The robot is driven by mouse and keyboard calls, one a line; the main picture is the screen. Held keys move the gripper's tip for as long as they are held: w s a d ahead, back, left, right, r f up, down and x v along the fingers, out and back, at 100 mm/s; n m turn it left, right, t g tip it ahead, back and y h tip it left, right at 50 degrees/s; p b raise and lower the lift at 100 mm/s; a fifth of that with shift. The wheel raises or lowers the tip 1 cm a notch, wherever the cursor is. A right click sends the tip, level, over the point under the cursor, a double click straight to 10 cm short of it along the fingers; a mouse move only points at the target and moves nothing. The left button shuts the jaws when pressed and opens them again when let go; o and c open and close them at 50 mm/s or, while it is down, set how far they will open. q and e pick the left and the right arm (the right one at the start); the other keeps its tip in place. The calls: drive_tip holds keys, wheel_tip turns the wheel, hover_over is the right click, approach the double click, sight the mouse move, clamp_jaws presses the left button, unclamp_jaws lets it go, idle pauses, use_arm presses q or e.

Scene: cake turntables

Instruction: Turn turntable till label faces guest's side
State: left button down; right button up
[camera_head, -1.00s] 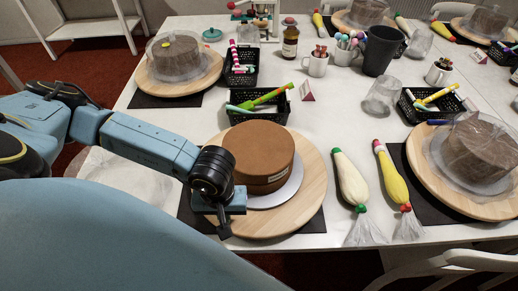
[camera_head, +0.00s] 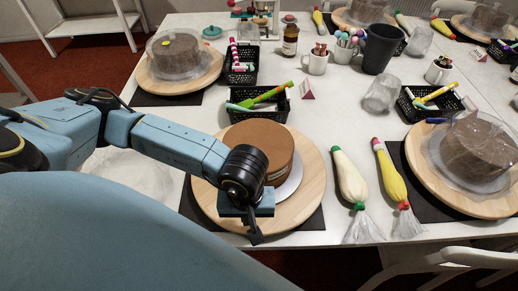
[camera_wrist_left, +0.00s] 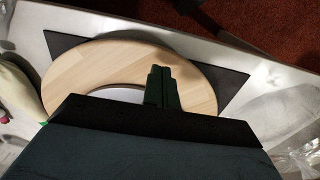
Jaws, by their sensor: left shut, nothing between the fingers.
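A brown round cake (camera_head: 268,140) sits on a white board (camera_head: 291,187) on a wooden turntable (camera_head: 313,185), over a dark mat at the near table edge. A small pale label shows low on the cake's right front side, partly hidden by my wrist; its writing is too small to read. My left gripper (camera_head: 256,236) is shut and empty, fingers pointing down over the turntable's near rim. In the left wrist view, the shut fingers (camera_wrist_left: 161,86) lie over the bare wood of the turntable (camera_wrist_left: 100,62). I cannot tell whether they touch it. My right gripper is out of view.
Two piping bags, white (camera_head: 350,178) and yellow (camera_head: 392,180), lie right of the turntable. A black basket of pens (camera_head: 262,112) stands behind it. A wrapped cake (camera_head: 475,145) on another turntable is at right. A chair (camera_head: 450,262) is at the near right.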

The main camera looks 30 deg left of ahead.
use_arm(q)
drive_tip(key=d, duration=0.2)
drive_tip(key=w+d, duration=0.1)
drive_tip(key=shift+d+b, duration=0.3)
drive_tip(key=shift+d, duration=0.05)
drive_tip(key=w+d+b, duration=0.1)
drive_tip(key=w, duration=0.1)
drive_tip(key=w+d+b, duration=0.2)
drive_tip(key=w, duration=0.1)
drive_tip(key=w+d+b, duration=0.1)
drive_tip(key=w+b, duration=0.1)
drive_tip(key=w, duration=0.1)
drive_tip(key=shift+d+f, duration=0.15)
drive_tip(key=shift+d, duration=0.2)
drive_tip(key=shift+w+d, duration=0.1)
drive_tip(key=shift+w, duration=0.15)
drive_tip(key=shift+r, duration=0.2)
drive_tip(key=shift+f, duration=0.2)
